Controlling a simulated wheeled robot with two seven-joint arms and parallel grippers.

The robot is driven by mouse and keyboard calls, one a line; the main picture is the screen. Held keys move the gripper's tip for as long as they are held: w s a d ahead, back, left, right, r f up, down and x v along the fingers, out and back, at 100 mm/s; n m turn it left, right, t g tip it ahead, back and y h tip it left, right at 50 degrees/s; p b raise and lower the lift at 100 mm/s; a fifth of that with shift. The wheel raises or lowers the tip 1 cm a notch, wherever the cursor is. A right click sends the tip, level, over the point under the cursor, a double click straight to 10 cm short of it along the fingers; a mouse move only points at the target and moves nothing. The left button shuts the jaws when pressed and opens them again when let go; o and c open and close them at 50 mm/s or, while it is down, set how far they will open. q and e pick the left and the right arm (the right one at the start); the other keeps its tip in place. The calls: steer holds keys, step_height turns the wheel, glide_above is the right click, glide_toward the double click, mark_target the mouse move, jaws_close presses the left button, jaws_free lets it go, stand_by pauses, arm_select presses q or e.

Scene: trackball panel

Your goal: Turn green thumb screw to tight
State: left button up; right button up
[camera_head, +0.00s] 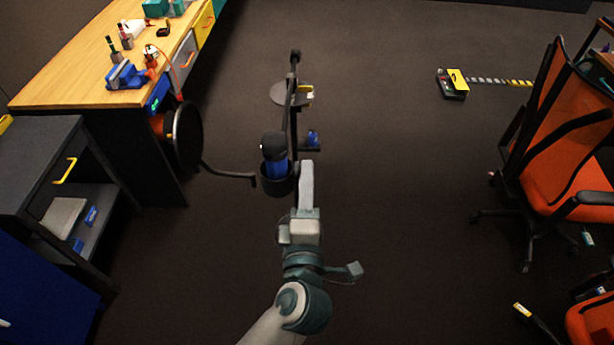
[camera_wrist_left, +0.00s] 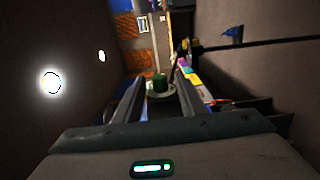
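The green thumb screw (camera_wrist_left: 160,82) shows in the left wrist view as a short green cylinder on a pale round base. It lies between the far ends of my left gripper's two fingers (camera_wrist_left: 160,88). The fingers are apart, with a dark gap on each side of the screw; I cannot tell whether either touches it. In the head view my left gripper (camera_head: 306,185) reaches up from the bottom middle to a dark upright stand (camera_head: 291,115). I cannot make out the screw there. Its turn marks are too small to read. My right gripper is not in view.
A blue item in a black holder (camera_head: 275,180) stands just left of my gripper. A wooden workbench (camera_head: 85,60) with tools is at upper left, above a dark cabinet (camera_head: 40,150). Orange chairs (camera_head: 560,165) stand at right. The floor between (camera_head: 400,190) is clear.

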arm_select(q)
steer(key=shift+w, duration=1)
